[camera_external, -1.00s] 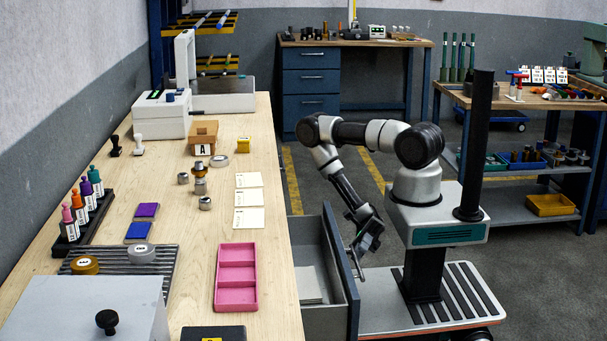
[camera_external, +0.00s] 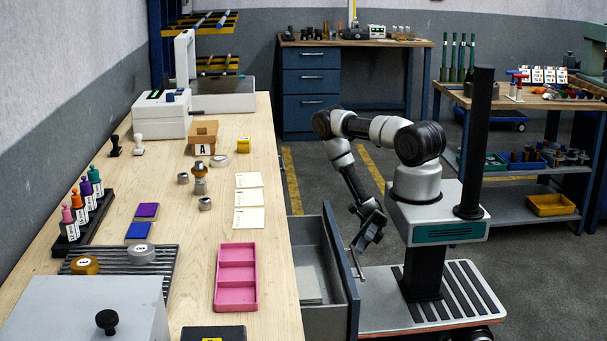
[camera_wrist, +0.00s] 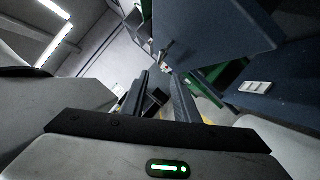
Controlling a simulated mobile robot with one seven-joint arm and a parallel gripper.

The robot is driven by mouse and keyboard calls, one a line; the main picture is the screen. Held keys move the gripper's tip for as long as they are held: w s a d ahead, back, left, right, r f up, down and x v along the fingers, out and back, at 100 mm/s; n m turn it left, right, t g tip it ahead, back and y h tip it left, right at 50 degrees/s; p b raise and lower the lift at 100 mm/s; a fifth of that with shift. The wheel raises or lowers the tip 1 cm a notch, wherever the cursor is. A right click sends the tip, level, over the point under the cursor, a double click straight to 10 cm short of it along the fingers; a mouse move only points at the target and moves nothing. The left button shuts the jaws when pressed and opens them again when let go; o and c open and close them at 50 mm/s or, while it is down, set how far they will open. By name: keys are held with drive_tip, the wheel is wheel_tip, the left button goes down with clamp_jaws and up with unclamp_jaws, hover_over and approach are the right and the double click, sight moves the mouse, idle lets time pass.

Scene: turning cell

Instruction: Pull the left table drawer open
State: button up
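The left table drawer (camera_external: 341,270) stands pulled out from the right side of the long wooden table (camera_external: 190,225). Its grey inside is visible, with a pale flat item (camera_external: 311,285) in it. Its dark blue front faces my base, and a thin metal handle (camera_external: 358,264) sticks out from it. My gripper (camera_external: 364,244) is just above and right of the handle and appears apart from it. In the wrist view my gripper (camera_wrist: 158,92) has its two fingers spread with nothing clearly between them. The blue panel at upper right of that view may be the drawer front; I cannot tell.
The tabletop holds a pink tray (camera_external: 220,278), white cards (camera_external: 248,200), a marker rack (camera_external: 82,215) and a grey box (camera_external: 85,310). A blue drawer bench (camera_external: 311,85) stands at the back and a shelf bench (camera_external: 520,180) at the right. Floor shows between them.

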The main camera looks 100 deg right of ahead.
drive_tip(key=shift+d+r+p, duration=0.1)
drive_tip(key=shift+r+p, duration=0.05)
drive_tip(key=shift+p, duration=0.2)
approach(356, 259)
drive_tip(key=x, duration=1)
drive_tip(key=shift+f, duration=0.3)
clamp_jaws()
